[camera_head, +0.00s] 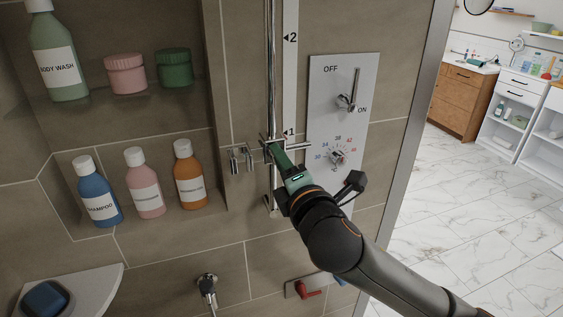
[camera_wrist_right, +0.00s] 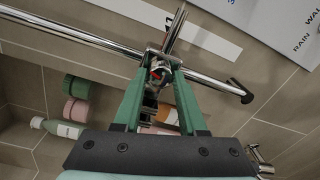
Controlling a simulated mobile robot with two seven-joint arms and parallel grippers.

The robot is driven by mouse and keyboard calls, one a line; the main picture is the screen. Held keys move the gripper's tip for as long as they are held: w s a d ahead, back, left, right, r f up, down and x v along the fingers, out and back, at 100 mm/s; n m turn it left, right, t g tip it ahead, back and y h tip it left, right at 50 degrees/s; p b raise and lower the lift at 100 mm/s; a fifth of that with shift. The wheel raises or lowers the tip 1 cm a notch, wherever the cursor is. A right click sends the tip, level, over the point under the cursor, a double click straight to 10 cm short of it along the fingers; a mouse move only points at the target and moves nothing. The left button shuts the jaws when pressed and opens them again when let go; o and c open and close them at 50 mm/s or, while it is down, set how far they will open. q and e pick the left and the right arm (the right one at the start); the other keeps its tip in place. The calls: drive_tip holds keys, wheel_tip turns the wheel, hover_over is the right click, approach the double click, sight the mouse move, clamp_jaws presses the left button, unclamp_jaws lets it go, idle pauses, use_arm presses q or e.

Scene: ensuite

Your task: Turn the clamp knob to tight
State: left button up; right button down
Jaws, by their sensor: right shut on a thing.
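The clamp (camera_head: 266,139) is a chrome piece on the vertical shower rail (camera_head: 271,70), near the 1 mark of the white scale strip (camera_head: 289,75). My right gripper (camera_head: 271,149) reaches it from the lower right. In the right wrist view its green fingers (camera_wrist_right: 158,76) are shut on the clamp knob (camera_wrist_right: 157,70), a small chrome part with a bit of red showing. Most of the knob is hidden by the fingers, and its exact turn cannot be read. My left gripper is not in view.
A control plate (camera_head: 325,85) with an ON/OFF lever and a temperature dial (camera_head: 337,158) is close right of my right gripper. Shelves with bottles and jars (camera_head: 126,74) are at left. A red lever (camera_head: 308,294) sits low on the wall.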

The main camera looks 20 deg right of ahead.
drive_tip(key=m, duration=0.5)
drive_tip(key=shift+d, duration=0.1)
drive_tip(key=shift+r, duration=0.1)
idle(0.4)
drive_tip(key=shift+c, duration=2.3)
unclamp_jaws()
